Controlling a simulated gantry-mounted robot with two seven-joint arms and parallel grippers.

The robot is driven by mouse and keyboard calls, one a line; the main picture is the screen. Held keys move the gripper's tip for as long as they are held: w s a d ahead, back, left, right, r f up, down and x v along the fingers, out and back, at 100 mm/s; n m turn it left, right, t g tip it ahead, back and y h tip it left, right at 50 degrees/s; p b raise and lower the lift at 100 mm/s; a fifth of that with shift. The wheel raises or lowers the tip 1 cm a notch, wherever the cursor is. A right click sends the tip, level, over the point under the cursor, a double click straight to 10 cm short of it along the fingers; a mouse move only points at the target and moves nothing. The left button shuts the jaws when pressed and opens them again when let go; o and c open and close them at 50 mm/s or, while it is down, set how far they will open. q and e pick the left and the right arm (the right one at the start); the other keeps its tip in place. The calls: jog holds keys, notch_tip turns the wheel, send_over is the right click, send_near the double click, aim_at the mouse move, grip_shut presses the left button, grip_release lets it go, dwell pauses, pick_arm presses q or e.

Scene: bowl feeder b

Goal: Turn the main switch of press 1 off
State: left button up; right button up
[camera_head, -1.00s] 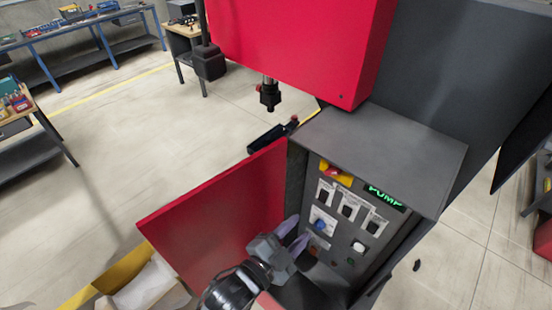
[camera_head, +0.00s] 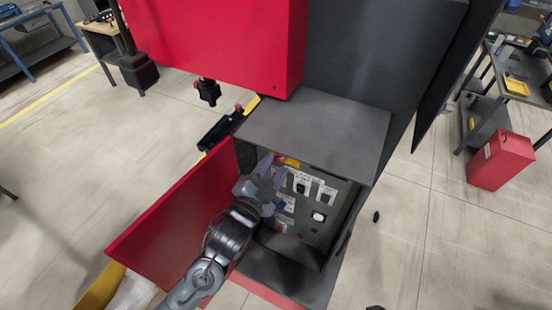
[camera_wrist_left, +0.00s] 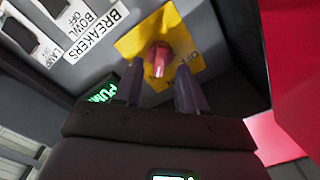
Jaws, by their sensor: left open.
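The main switch, a red knob (camera_wrist_left: 158,58) on a yellow plate (camera_wrist_left: 190,35), sits in the control panel of the press. In the left wrist view it is straight ahead, between my fingertips in the picture; I cannot tell whether they touch it. Part of an OFF marking shows on the plate beside the knob. In the head view the yellow plate (camera_head: 291,162) is partly covered by my fingers. My left gripper (camera_head: 272,168) is open at the upper left of the panel (camera_head: 310,232); it also fills the lower wrist view (camera_wrist_left: 157,76). My right gripper is not in view.
The red cabinet door (camera_head: 165,225) stands open left of my left arm. A grey hood (camera_head: 315,130) overhangs the panel. Breaker switches (camera_head: 325,195) and a white button (camera_head: 319,217) lie below the knob. A green display (camera_wrist_left: 103,92) is close to one finger.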

pick_arm(q)
jog(key=shift+x, duration=1.05)
jog(key=shift+c, duration=0.3)
grip_shut()
